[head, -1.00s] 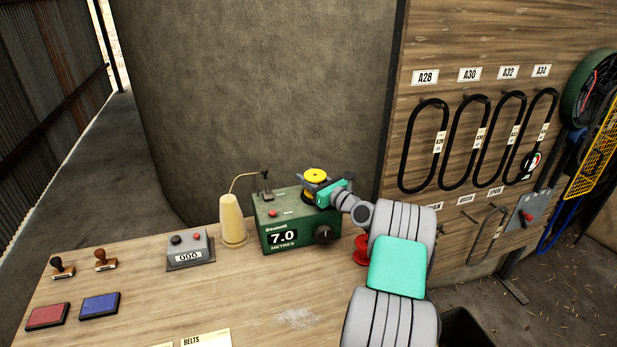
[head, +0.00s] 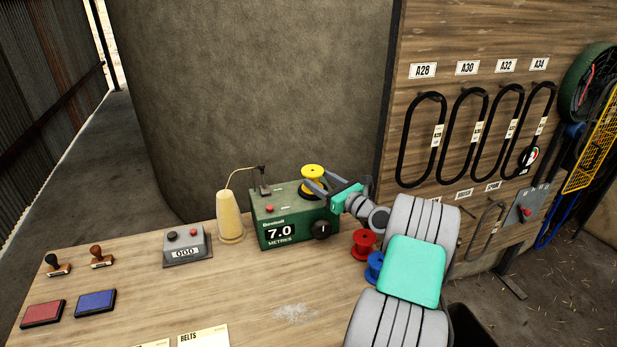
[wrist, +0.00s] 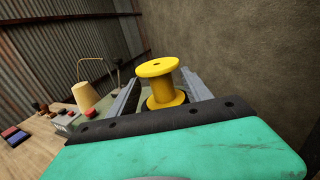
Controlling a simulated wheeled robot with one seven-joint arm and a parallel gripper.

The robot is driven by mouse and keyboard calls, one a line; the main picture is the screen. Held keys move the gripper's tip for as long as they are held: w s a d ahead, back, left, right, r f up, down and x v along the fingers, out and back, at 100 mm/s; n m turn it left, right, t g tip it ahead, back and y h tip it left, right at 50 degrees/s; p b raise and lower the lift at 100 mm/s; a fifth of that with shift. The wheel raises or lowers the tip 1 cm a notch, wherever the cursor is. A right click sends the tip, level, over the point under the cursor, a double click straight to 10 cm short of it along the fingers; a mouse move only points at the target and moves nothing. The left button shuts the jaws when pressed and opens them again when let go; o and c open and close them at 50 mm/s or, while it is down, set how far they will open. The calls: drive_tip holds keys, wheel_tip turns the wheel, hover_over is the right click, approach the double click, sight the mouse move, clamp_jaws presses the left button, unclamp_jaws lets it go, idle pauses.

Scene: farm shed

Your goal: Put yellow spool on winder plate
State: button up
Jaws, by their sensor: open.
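The yellow spool (head: 313,176) stands upright at the right end of the top of the green winder box (head: 268,213), whose display reads 7.0 metres. The winder plate itself is hidden under the spool, so exact seating cannot be told. My gripper (head: 309,189) is open, with its fingers still reaching toward the spool from the right. In the wrist view the yellow spool (wrist: 162,85) stands upright between the two spread fingers, with gaps showing beside it.
A red spool (head: 363,244) and a blue spool (head: 374,267) stand on the bench right of the winder, close to my arm. A cream thread cone (head: 230,218) stands left of the winder, its thread running to the winder's guide. The bench front is mostly clear.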

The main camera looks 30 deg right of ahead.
drive_tip(key=s, duration=0.5)
drive_tip(key=shift+s+d+b, duration=0.15)
drive_tip(key=shift+d+b, duration=0.15)
drive_tip(key=shift+d, duration=0.05)
idle(1.5)
